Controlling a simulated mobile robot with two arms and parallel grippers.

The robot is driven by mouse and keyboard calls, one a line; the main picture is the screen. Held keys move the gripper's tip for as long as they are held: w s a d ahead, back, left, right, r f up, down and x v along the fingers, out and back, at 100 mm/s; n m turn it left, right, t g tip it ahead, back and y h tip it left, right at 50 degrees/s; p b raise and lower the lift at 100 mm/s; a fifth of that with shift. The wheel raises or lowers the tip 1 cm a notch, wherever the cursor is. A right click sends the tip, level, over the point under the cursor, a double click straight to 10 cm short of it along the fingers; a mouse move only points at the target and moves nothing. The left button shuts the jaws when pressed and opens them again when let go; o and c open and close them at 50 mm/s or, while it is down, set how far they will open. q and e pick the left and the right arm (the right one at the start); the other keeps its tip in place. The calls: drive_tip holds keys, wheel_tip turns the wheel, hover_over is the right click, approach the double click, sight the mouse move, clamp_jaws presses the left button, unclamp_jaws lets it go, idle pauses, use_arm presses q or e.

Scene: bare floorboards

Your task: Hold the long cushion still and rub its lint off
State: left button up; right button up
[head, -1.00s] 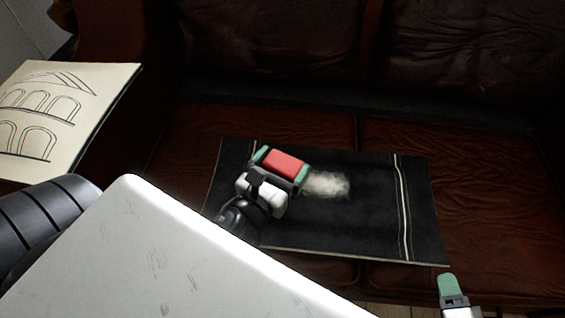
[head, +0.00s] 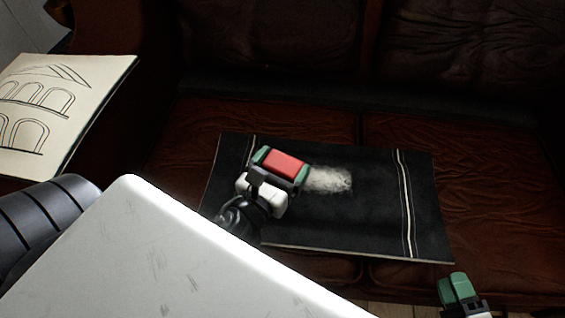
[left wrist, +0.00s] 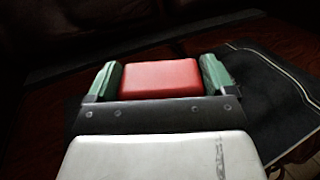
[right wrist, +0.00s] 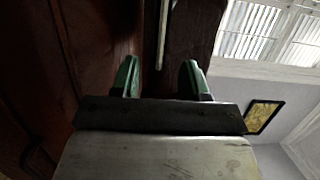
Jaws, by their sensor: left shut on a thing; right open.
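The long cushion (head: 380,215) is dark with pale stripes near both ends and lies flat on the sofa seat. A whitish lint patch (head: 330,179) shows at its middle. My left gripper (head: 281,165) is shut on a red block (head: 286,161), over the cushion just left of the lint. The block also shows between the green fingers in the left wrist view (left wrist: 160,79). Whether the block touches the cushion, I cannot tell. My right gripper (head: 457,290) is at the lower right, off the cushion's near right corner. It is open and empty in the right wrist view (right wrist: 160,78).
The brown leather sofa (head: 500,195) has its backrest behind the cushion, with bare seat to the right. A drawing of arches (head: 50,105) lies at the left, by the sofa's arm. My left arm covers the lower left. Floorboards show at the bottom.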

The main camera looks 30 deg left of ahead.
sight(283, 174)
use_arm(q)
wheel_tip(283, 174, down, 3)
drive_tip(key=b, duration=0.2)
drive_tip(key=shift+b, duration=0.35)
use_arm(e)
drive_tip(key=x, duration=0.7)
drive_tip(key=shift+w+a+f, duration=0.1)
drive_tip(key=shift+w, duration=0.05)
use_arm(q)
drive_tip(key=shift+f, duration=0.25)
use_arm(e)
drive_tip(key=shift+x, duration=0.8)
drive_tip(key=shift+c, duration=0.4)
clamp_jaws()
